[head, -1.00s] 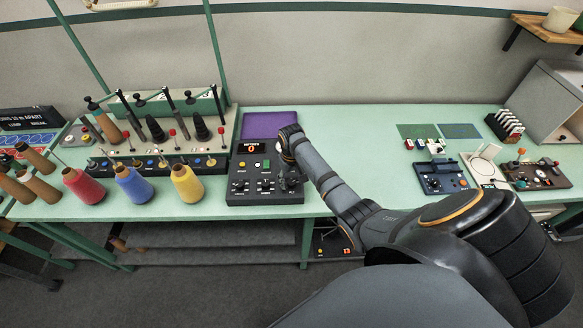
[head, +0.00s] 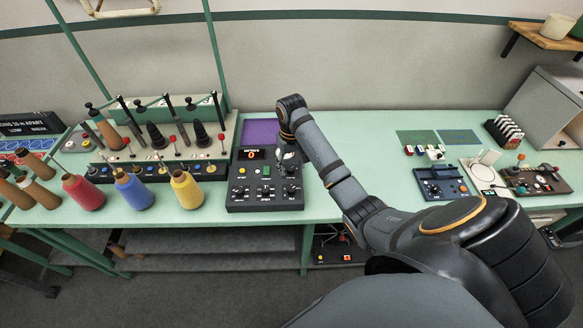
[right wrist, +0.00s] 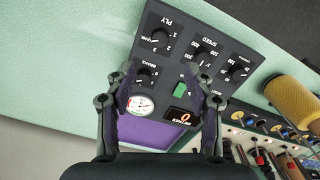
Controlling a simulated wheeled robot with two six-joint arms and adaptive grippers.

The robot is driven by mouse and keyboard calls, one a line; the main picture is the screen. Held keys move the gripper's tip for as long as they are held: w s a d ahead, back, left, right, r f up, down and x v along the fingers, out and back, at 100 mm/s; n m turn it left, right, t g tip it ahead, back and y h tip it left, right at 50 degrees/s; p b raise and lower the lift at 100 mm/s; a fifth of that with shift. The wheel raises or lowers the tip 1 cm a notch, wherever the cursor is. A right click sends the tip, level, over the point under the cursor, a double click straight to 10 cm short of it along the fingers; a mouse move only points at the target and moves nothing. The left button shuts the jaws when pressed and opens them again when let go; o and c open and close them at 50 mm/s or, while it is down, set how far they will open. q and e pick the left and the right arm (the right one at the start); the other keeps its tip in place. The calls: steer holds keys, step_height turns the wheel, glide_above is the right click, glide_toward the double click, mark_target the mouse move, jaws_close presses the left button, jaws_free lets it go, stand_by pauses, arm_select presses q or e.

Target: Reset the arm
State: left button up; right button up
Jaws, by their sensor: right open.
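My right arm reaches in from the right in the head view. Its gripper (head: 286,158) hangs above the back right part of the black control box (head: 238,197), partly hidden by my wrist. In the right wrist view the gripper (right wrist: 166,76) is open, its two fingers apart with nothing between them. Beyond the fingers are the box's panel (right wrist: 215,55), several dark knobs, a lit green button (right wrist: 190,85), a round white gauge (right wrist: 141,105) and a display (right wrist: 181,117) with a red-orange digit. My left gripper is not in view.
Red (head: 84,192), blue (head: 134,191) and yellow (head: 187,189) yarn cones stand left of the box, before a rack of spindles. A purple mat (head: 258,132) lies behind it. A blue device (head: 443,184) stands farther right. Mid-table is mostly clear.

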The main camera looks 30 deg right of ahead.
stand_by(0.3)
steer(key=s+a+f+n+t, duration=0.1)
steer(key=s+a+f, duration=0.1)
steer(key=s, duration=0.2)
steer(key=s+a+f+n, duration=0.1)
steer(key=s+a+f, duration=0.1)
steer(key=s+f, duration=0.15)
steer(key=s+a+r+n+t, duration=0.1)
steer(key=s+a+r, duration=0.1)
steer(key=s, duration=0.5)
steer(key=s+a+r+t, duration=0.2)
steer(key=s, duration=0.4)
steer(key=s+d+f+g+h+b, duration=0.2)
steer(key=f+b, duration=0.6)
steer(key=f, duration=2.6)
steer(key=s+d+f+y+b, duration=0.1)
steer(key=s+f+b, duration=0.4)
steer(key=s+f, duration=1.4)
step_height(320, 180, down, 3)
steer(key=shift+s+d+r+m+g, duration=0.15)
steer(key=shift+d+m+g, duration=0.2)
steer(key=shift+d, duration=0.25)
